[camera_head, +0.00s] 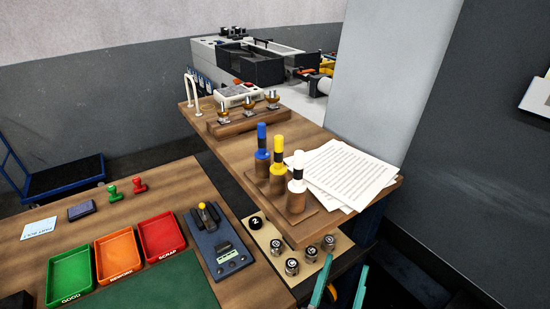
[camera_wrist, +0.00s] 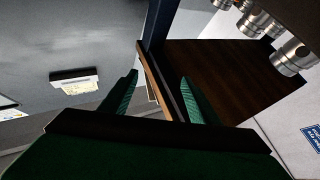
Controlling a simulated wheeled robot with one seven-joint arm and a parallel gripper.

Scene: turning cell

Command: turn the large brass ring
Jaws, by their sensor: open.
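No large brass ring can be told for sure in either view. Three small brass-coloured pieces stand in a row on a wooden block (camera_head: 248,122) at the back of the rear bench in the head view; the middle brass piece (camera_head: 249,103) is too small to make out as a ring. My gripper (camera_head: 347,262) is at the lower right of the head view, beside the bench's front corner and far from these pieces. Its two green fingers are apart and empty, and also show in the wrist view (camera_wrist: 160,77). A wooden edge (camera_wrist: 152,80) appears between them there; contact cannot be told.
Metal knobs (camera_head: 292,267) on a beige plate sit left of my gripper; metal cylinders (camera_wrist: 294,56) show at the wrist view's upper right. Blue-, yellow- and white-topped handles (camera_head: 297,172) stand near papers (camera_head: 350,172). Green, orange and red trays (camera_head: 162,236) lie on the front bench.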

